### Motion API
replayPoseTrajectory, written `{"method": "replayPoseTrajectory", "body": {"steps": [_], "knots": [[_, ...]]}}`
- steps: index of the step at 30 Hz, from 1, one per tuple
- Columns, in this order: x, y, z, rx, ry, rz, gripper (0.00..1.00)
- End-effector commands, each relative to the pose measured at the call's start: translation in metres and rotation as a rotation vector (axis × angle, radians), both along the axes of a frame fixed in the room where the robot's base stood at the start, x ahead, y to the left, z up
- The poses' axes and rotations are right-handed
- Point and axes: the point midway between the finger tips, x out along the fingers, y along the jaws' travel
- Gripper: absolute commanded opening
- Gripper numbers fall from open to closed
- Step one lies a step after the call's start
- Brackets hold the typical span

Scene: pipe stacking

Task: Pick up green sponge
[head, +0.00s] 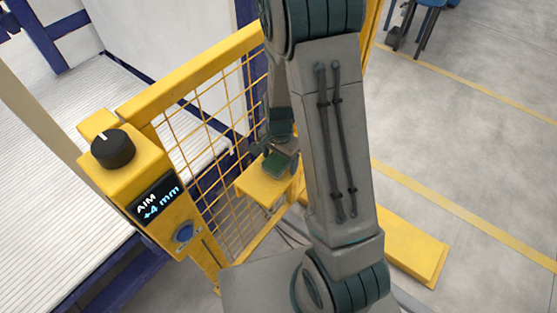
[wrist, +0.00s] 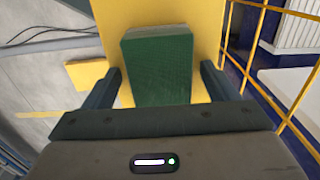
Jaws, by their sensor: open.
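The green sponge (wrist: 158,68) is a block with a paler layer along its far edge. It lies on a small yellow shelf (wrist: 118,18) in the wrist view. My gripper (wrist: 162,82) is open, with one finger on each side of the sponge and a visible gap on both sides. In the head view the sponge (head: 277,164) is small and partly covered by my gripper (head: 275,158), above the yellow shelf (head: 262,187). Whether the fingers reach down to the sponge's height is hard to tell.
A yellow mesh fence (head: 205,110) stands close beside the shelf. A yellow control post (head: 135,165) with a black knob and a display reading "AIM +4 mm" is at the left. A white slatted conveyor (head: 50,180) lies behind the fence. Grey floor is open at the right.

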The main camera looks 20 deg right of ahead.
Motion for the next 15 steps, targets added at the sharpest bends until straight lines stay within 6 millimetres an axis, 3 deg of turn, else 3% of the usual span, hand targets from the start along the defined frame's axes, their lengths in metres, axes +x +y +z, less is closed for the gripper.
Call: {"method": "replayPoseTrajectory", "body": {"steps": [5,10,15], "knots": [[0.0,0.0,-0.0001,0.0,0.0,0.0,0.8],[0.0001,-0.0001,0.0001,0.0,0.0,0.0,0.35],[0.0,-0.0002,0.0001,0.0,0.0,0.0,0.32]]}}
